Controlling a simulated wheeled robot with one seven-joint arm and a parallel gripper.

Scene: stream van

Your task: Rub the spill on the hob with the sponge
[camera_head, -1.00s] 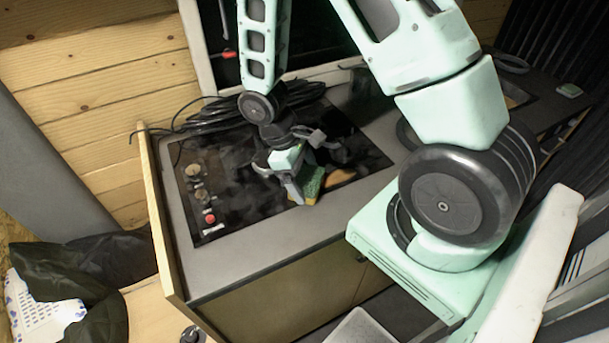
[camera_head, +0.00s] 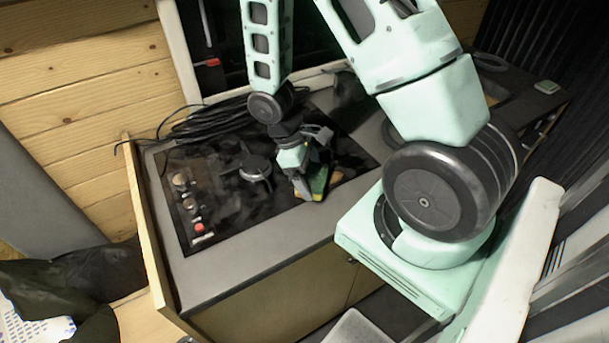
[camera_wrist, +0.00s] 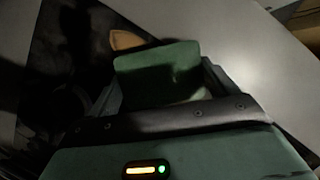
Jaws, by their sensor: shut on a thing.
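My gripper (camera_head: 306,188) is shut on the sponge (camera_head: 319,184), which has a green side and a yellow side. They are low over the front right part of the black hob (camera_head: 222,222), close to its front edge. In the wrist view the green face of the sponge (camera_wrist: 158,72) shows between the fingers (camera_wrist: 165,88). An orange-brown patch, the spill (camera_head: 335,178), lies on the hob just right of the sponge. It also shows in the wrist view (camera_wrist: 124,40), partly hidden behind the sponge. I cannot tell whether the sponge touches the hob.
A burner (camera_head: 255,168) stands left of my gripper. Knobs and a red button (camera_head: 198,228) line the hob's left side. Black cable coils (camera_head: 212,120) lie behind the hob. A wooden side panel (camera_head: 150,225) rises at the left. The grey worktop front strip (camera_head: 262,256) is clear.

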